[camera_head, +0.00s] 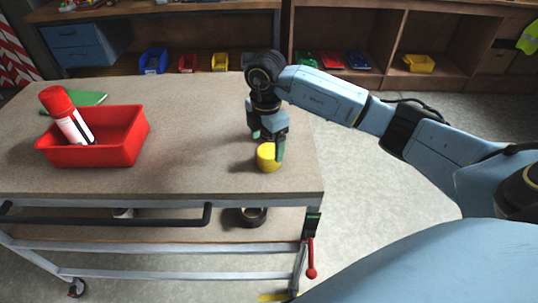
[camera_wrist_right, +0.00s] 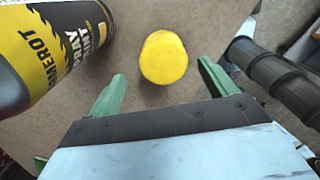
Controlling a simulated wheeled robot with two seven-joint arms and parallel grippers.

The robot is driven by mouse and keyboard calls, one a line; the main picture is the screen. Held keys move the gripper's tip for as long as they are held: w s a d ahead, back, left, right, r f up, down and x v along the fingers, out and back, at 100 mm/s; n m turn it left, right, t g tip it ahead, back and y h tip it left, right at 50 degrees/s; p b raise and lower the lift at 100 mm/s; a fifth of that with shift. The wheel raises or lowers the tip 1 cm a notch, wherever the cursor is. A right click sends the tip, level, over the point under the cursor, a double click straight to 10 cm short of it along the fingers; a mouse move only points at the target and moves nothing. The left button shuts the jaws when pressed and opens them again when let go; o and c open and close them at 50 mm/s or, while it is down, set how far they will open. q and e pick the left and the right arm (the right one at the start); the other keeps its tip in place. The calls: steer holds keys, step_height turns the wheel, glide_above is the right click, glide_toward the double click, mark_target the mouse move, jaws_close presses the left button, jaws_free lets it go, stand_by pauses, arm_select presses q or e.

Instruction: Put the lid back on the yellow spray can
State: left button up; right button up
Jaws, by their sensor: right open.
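The yellow lid (camera_head: 268,157), a short round cap, is on the brown tabletop near its right front corner. My right gripper (camera_head: 268,142) is above it, open and pointing down, with its green fingers on either side of the lid. In the right wrist view the lid (camera_wrist_right: 164,58) shows between and just ahead of the open fingertips (camera_wrist_right: 160,72); I cannot tell whether they touch it. The yellow and black spray can (camera_wrist_right: 55,45) fills the upper left of that view, partly cut off. I cannot make it out in the head view. My left gripper is not in view.
A red bin (camera_head: 107,155) at the table's left holds a red-capped can (camera_head: 68,118). A green flat item (camera_head: 88,99) lies behind it. The middle of the tabletop is clear. A dark cylindrical part (camera_wrist_right: 280,75) shows right of the lid in the wrist view.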

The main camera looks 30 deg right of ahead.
mark_target(269, 150)
steer(key=shift+s+d+f+p, duration=0.1)
steer(key=shift+s+f+p, duration=0.1)
steer(key=shift+f, duration=1.1)
steer(key=shift+s+d+f+p, duration=0.1)
steer(key=shift+f+p, duration=0.05)
steer(key=shift+f, duration=1.15)
steer(key=c, duration=1)
step_height(269, 150, up, 10)
steer(key=shift+r, duration=0.1)
